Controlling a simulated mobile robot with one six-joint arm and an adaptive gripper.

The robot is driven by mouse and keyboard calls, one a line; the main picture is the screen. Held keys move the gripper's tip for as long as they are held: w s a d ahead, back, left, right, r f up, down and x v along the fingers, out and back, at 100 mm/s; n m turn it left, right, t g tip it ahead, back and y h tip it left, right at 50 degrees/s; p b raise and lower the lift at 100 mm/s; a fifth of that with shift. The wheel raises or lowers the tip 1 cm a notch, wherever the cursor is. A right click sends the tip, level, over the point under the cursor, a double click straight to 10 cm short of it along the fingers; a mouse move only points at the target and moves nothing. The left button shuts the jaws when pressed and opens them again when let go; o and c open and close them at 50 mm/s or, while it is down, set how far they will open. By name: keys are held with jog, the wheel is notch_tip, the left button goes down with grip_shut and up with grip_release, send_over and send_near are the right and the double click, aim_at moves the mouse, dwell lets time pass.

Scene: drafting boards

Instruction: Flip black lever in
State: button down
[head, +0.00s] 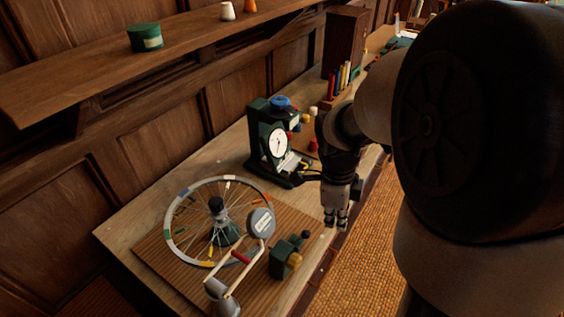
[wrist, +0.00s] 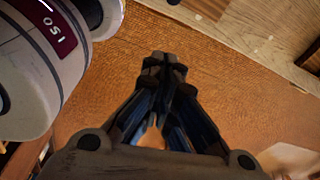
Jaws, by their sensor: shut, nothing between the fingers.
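A small dark green and brass block device (head: 286,260) sits on the ribbed mat at the front of the bench. A black knob on a short arm (head: 305,236) sticks up at its right end; it looks like the black lever, but is too small to be sure. My gripper (head: 336,224) points down, to the right of the device and apart from it, near the bench's front edge. Its fingers are shut and empty. In the wrist view the closed fingertips (wrist: 164,66) have only the orange-brown floor behind them. The lever does not show there.
A spoked wheel (head: 172,240) on a stand and a round grey gauge (head: 261,223) on a frame stand left of the device. A green machine with a white dial (head: 259,160) stands behind. The ribbed mat (head: 158,252) lies under the wheel.

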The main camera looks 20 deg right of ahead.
aim_at(302, 238)
dwell(0.3)
notch_tip(302, 238, down, 10)
jog(key=d+b, duration=0.1)
jog(key=b, duration=0.3)
jog(key=w+a, duration=0.1)
jog(key=w+a+r, duration=0.1)
jog(key=shift+w+a, duration=0.1)
jog(key=shift+a, duration=0.3)
jog(key=shift+w+r, duration=0.1)
jog(key=shift+w+a+r+g+h, duration=0.1)
jog(key=shift+w+a+g+h, duration=0.1)
jog(key=shift+g+h, duration=0.1)
